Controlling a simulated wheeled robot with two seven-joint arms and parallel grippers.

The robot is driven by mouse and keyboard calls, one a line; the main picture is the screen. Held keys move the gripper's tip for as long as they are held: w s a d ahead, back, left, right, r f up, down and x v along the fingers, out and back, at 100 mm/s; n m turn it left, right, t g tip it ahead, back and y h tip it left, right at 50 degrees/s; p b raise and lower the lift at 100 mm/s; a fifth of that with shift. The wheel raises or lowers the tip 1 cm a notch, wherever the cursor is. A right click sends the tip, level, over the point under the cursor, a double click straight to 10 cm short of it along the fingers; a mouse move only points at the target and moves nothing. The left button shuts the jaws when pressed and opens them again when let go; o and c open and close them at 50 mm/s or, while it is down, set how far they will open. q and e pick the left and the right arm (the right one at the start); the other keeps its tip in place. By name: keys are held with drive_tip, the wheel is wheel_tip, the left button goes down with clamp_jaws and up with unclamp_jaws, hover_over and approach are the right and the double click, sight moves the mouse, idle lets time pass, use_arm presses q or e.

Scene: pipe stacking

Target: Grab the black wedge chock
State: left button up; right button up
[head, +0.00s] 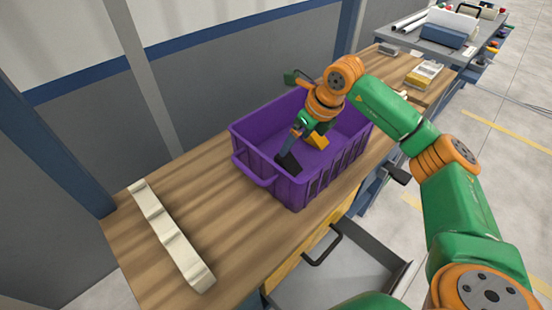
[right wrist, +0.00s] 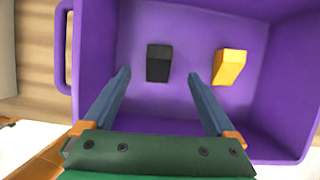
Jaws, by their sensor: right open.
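The black wedge chock (head: 288,163) lies on the floor of the purple crate (head: 252,150), near its front left corner. In the right wrist view the black wedge chock (right wrist: 159,62) shows just beyond the fingertips, in line with the gap between them. My right gripper (head: 297,140) reaches down into the crate from above. Its two blue-grey fingers (right wrist: 159,76) are spread apart with nothing between them. A yellow wedge chock (head: 316,141) lies to the right of the black one, outside the right finger. My left gripper is not in view.
The crate walls surround both chocks closely. A cream notched rack (head: 170,235) lies on the wooden table (head: 215,215) at the left, with bare table between it and the crate. A yellow-and-white item (head: 424,74) sits farther back on the right.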

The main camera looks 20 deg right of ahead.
sight(286, 158)
drive_tip(key=shift+f, duration=0.55)
drive_tip(key=shift+w+f, duration=0.1)
drive_tip(key=p+x, duration=0.1)
drive_tip(key=x, duration=0.4)
drive_tip(key=shift+a+f+p, duration=0.15)
drive_tip(key=shift+f+p, duration=0.15)
drive_tip(key=shift+w+f, duration=0.15)
drive_tip(key=shift+f, duration=0.25)
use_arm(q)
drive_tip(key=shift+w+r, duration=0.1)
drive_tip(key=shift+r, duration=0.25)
use_arm(e)
drive_tip(key=shift+r, duration=0.1)
clamp_jaws()
